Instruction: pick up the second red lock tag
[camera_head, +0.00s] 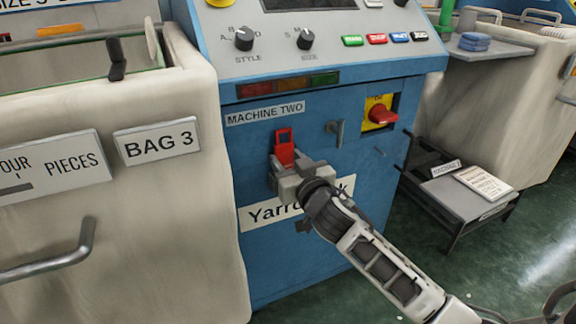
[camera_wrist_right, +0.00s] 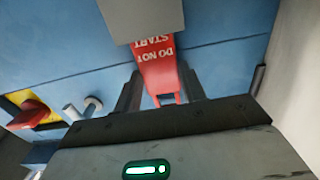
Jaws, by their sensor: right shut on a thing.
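The red lock tag (camera_head: 284,152) is at the front of the blue machine labelled MACHINE TWO, left of the small metal handle. In the right wrist view the tag (camera_wrist_right: 156,66) shows white DO NOT START lettering upside down and an opening at its near end. A grey block (camera_wrist_right: 143,17) hides its other end; I cannot tell if the tag sits inside it. My right gripper (camera_head: 283,166) is shut on the tag, with a dark finger on each side in the wrist view (camera_wrist_right: 160,88). My left gripper is not in view.
The blue machine (camera_head: 310,255) carries a metal handle (camera_head: 337,131) and a red rotary switch (camera_head: 382,115) on yellow, right of the tag. A pale bin (camera_head: 190,210) marked BAG 3 stands close at left. A low rack (camera_head: 455,200) stands at right, with open green floor before it.

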